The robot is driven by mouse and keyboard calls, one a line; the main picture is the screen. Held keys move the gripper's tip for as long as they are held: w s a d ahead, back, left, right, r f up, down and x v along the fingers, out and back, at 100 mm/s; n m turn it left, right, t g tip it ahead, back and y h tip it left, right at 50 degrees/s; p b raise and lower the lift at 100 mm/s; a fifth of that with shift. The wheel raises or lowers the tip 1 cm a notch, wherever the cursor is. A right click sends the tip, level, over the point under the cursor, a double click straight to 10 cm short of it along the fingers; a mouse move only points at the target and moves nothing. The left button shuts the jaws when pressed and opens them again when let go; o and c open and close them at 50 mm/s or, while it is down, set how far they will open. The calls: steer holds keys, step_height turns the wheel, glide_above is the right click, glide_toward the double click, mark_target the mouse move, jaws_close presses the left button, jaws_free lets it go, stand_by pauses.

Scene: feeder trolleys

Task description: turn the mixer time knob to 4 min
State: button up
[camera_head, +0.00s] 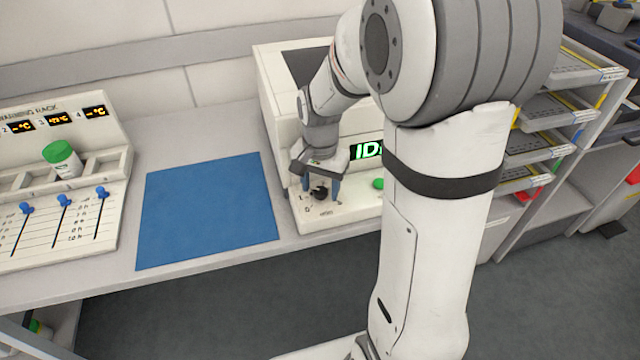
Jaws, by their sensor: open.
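The mixer (268,105) is a white machine on the bench, partly hidden behind my arm. Its black time knob (319,193) is on the lower front panel, with small markings around it that include a 0 and a 1. The knob's exact setting is too small to read. My gripper (321,190) is open at the knob, with one finger to each side of it in this view. I cannot tell whether the fingers touch it.
A green button (378,183) is right of the knob. A blue mat (208,210) lies bare on the bench to the left. Further left is a warming rack (60,125) with blue sliders and a green-capped jar (62,159). A shelf trolley (560,145) stands at right.

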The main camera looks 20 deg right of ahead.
mark_target(320, 190)
step_height(320, 190, up, 8)
steer(key=shift+f+p, duration=0.1)
steer(key=shift+p, duration=0.4)
